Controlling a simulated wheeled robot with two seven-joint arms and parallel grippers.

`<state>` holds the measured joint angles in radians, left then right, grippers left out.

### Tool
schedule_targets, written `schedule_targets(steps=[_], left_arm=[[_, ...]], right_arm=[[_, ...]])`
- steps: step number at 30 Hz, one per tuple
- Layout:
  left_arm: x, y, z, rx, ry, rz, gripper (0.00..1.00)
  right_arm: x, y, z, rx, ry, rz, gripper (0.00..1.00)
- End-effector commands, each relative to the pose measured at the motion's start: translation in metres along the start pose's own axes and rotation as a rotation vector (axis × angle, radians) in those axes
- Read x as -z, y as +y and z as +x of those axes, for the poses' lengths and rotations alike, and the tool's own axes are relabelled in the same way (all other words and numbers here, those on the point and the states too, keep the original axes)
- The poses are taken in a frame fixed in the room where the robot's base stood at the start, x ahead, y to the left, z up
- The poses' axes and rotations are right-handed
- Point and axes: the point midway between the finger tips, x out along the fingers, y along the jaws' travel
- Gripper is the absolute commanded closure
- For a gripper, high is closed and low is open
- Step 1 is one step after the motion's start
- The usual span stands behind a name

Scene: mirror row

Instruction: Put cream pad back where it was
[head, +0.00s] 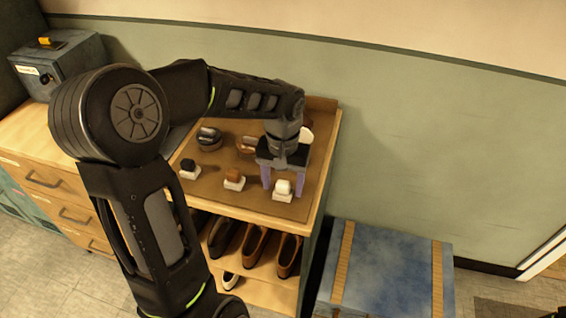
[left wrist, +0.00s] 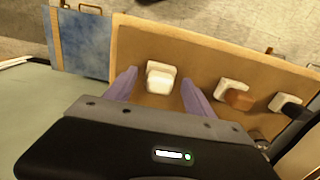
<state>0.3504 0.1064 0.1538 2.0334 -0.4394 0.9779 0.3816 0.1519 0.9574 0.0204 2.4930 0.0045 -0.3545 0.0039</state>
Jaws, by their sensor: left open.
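The cream pad (head: 283,186) sits on a small pale block at the front right of the brown tabletop mat. It also shows in the left wrist view (left wrist: 159,82), resting on its block between the finger lines. My left gripper (head: 282,180) is open and points down, with its two purple fingers on either side of the pad. In the left wrist view the open fingers (left wrist: 159,77) flank the pad with gaps on both sides. Whether the fingertips reach down to the pad's height is hard to tell. My right gripper is not in view.
A brown pad (head: 234,174) and a black pad (head: 190,165) sit on similar blocks to the left. Behind are a dark rounded item (head: 208,137), a brown one (head: 247,144) and a partly hidden cream one (head: 307,135). Shoes (head: 255,245) stand below; a blue bench (head: 390,270) stands right.

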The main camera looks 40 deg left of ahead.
Motion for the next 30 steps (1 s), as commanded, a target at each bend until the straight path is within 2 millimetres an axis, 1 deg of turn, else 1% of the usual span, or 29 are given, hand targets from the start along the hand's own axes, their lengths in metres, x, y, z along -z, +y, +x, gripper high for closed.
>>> schedule_targets(steps=[5,12,16,21,30], left_arm=[[0.001,0.001,-0.031,-0.001,0.005,0.0,0.37],[0.0,0.0,-0.081,-0.001,0.003,0.001,0.37],[0.001,0.001,-0.101,-0.002,0.002,0.0,0.37],[0.0,0.0,-0.11,-0.002,0.0,0.0,0.37],[0.0,0.0,-0.11,-0.001,-0.001,0.0,0.37]], right_arm=[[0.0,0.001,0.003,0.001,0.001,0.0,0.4],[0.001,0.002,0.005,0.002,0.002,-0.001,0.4],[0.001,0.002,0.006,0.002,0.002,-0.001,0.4],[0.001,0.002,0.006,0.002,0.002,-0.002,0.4],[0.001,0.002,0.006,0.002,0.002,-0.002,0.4]])
